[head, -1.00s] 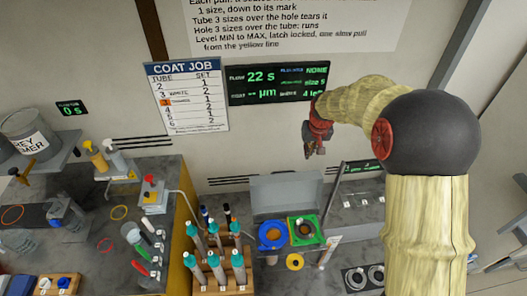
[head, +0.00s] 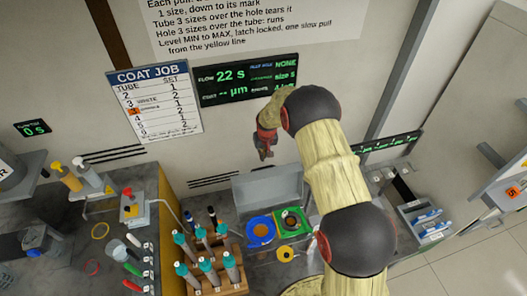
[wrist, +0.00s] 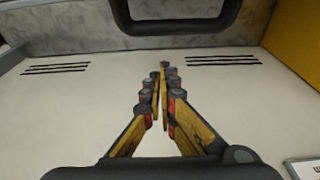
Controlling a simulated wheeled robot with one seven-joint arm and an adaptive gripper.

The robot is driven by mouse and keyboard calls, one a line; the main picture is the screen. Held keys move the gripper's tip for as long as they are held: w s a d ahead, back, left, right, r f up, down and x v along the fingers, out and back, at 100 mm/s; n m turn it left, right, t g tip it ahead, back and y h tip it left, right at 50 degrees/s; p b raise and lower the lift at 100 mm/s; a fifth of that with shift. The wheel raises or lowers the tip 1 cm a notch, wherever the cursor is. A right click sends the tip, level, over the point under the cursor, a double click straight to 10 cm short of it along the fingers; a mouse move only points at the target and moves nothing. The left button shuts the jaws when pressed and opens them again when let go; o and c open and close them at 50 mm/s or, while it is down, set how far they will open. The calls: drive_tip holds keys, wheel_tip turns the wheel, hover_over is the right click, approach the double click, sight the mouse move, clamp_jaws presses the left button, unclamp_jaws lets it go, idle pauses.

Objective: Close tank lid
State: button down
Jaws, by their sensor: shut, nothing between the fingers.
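The tank (head: 285,250) stands on the bench in the head view. A blue ring and a green square frame show on its top. Its grey lid (head: 268,190) stands raised at the back, open. My gripper (head: 264,154) is in front of the wall, higher in the picture than the lid's top edge and apart from it. The gripper is shut and empty; the wrist view shows its fingers (wrist: 165,70) meeting at the tips. A dark rounded frame (wrist: 180,25) shows at the top of the wrist view; I cannot tell whether it is the lid.
A wooden rack (head: 225,282) with several teal-capped rods stands left of the tank. Bottles (head: 65,175) and cups stand further left. The COAT JOB board (head: 155,103) and a dark display (head: 245,82) hang on the wall. My arm covers part of the bench right of the tank.

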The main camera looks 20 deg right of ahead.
drive_tip(key=shift+s+r, duration=0.1)
drive_tip(key=shift+s, duration=1.55)
